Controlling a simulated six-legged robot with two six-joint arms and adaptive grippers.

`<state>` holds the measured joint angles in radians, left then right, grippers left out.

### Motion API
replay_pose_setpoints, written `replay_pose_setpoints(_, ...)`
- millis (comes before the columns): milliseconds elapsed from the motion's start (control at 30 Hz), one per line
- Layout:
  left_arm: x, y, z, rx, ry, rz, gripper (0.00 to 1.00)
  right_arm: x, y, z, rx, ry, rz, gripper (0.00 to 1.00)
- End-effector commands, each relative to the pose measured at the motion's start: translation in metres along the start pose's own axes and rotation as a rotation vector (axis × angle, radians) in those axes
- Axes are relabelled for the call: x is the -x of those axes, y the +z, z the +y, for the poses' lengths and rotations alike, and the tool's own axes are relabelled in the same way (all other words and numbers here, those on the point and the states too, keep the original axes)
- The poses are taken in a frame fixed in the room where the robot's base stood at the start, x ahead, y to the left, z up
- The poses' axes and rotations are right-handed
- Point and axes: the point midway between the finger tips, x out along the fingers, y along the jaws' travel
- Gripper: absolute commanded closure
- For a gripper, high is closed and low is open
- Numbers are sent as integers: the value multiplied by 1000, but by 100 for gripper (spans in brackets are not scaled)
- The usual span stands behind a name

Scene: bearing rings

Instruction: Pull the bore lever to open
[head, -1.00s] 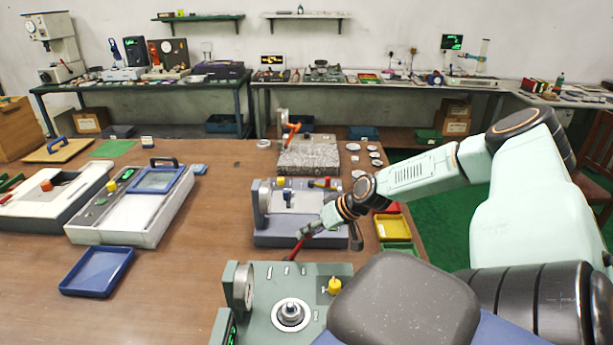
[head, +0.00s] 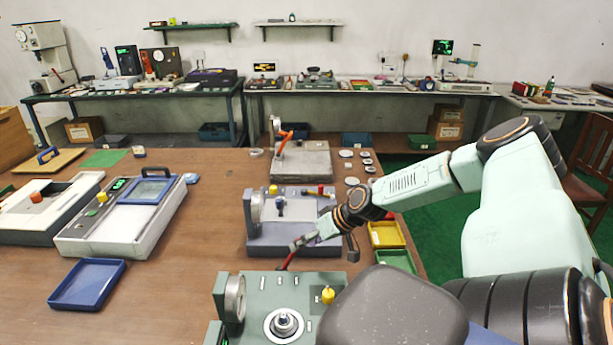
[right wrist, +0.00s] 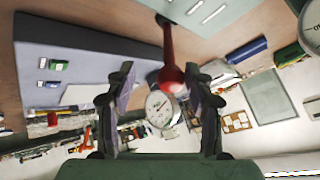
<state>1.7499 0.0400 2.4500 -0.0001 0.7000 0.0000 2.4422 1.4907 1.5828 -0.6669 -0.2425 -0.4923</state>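The bore lever (head: 289,261) is a red lever at the back edge of the green gauge fixture (head: 255,290) in the front middle of the head view. In the right wrist view the red lever (right wrist: 168,45) hangs down from the top, its rounded end between the fingertips. My right gripper (head: 302,241) is at the lever's upper end in the head view. In the right wrist view my right gripper (right wrist: 160,85) is open, with a gap beside the lever end. Whether a finger touches it, I cannot tell. My left gripper is not in view.
A grey-blue fixture (head: 290,246) stands just behind the lever, close to my right gripper. Yellow (head: 386,234) and green (head: 397,261) trays lie to its right. A blue tray (head: 88,285) and a white device (head: 125,225) lie left. Bare wooden tabletop (head: 180,270) lies between.

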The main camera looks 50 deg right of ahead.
Motion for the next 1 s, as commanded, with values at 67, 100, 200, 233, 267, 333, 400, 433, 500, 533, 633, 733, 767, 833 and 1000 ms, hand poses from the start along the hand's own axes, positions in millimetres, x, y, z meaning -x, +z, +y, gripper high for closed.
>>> replay_pose_setpoints(67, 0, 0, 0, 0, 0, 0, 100, 0, -2, 0, 0, 1, 3, 49)
replay_pose_setpoints(100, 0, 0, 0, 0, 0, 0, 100, 0, -2, 0, 0, 1, 3, 49)
replay_pose_setpoints(200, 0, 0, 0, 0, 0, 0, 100, 0, -2, -1, 1, 0, 3, 49)
replay_pose_setpoints(233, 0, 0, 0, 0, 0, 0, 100, 0, -2, -1, 1, -1, 3, 49)
replay_pose_setpoints(267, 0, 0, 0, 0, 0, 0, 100, 0, -2, -1, 1, -1, 3, 49)
replay_pose_setpoints(333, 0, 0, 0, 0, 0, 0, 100, 0, -2, -2, 1, -2, 3, 49)
replay_pose_setpoints(400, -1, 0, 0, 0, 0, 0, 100, 0, -3, -3, 2, -2, 4, 49)
replay_pose_setpoints(433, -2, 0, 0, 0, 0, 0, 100, 0, -4, -4, 2, -3, 4, 49)
replay_pose_setpoints(500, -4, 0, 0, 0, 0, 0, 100, -2, -6, -7, 4, -3, 4, 49)
replay_pose_setpoints(533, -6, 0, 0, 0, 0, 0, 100, -2, -8, -9, 5, -3, 4, 49)
replay_pose_setpoints(633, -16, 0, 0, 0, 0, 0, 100, -8, -17, -21, 10, -3, 3, 49)
replay_pose_setpoints(733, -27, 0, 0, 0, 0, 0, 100, -15, -24, -32, 9, -2, 1, 49)
replay_pose_setpoints(767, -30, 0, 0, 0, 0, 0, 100, -17, -26, -34, 8, -2, 1, 49)
replay_pose_setpoints(833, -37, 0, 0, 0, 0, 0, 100, -21, -30, -41, 7, -3, 0, 49)
replay_pose_setpoints(1000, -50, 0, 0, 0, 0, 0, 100, -30, -37, -54, 6, 2, -8, 49)
